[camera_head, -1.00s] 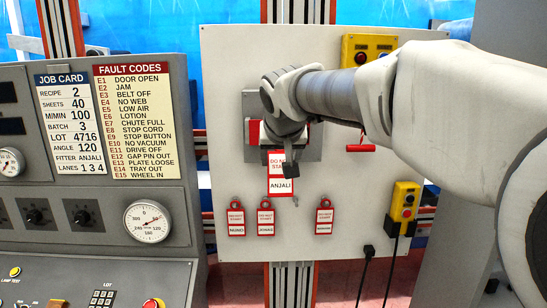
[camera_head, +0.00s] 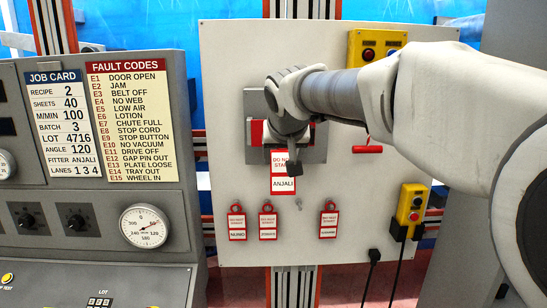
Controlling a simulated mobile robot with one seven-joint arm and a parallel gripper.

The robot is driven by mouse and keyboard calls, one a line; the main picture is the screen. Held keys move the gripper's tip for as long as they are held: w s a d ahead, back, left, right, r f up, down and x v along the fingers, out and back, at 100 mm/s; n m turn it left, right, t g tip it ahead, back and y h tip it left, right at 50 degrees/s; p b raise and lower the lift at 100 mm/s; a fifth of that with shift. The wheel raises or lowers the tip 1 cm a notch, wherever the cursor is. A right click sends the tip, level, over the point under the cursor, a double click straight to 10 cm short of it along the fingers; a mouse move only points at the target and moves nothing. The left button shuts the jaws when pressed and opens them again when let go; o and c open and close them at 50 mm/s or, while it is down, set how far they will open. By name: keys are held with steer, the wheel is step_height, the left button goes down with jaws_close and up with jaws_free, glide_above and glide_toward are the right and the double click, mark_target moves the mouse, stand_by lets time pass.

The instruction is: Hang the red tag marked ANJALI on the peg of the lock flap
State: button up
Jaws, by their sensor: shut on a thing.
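The red-bordered ANJALI tag (camera_head: 283,185) hangs upright below my gripper (camera_head: 294,166), in front of the white board. My gripper is shut on the tag near its top. The grey lock plate (camera_head: 254,104) is on the board behind my wrist, and a red part of it (camera_head: 256,132) shows at the left of my wrist. The peg is hidden behind my wrist and gripper, so I cannot tell whether the tag touches it.
Three other red tags hang lower on the white board (camera_head: 345,200): NUNO (camera_head: 237,224), a middle one (camera_head: 268,223) and a right one (camera_head: 328,221). A bare hook (camera_head: 298,203) sits above them. A red handle (camera_head: 367,149) and yellow pendant (camera_head: 410,207) are to the right.

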stand_by(0.4)
steer(key=o, duration=1.3)
steer(key=shift+o, duration=0.2)
steer(key=shift+r, duration=0.1)
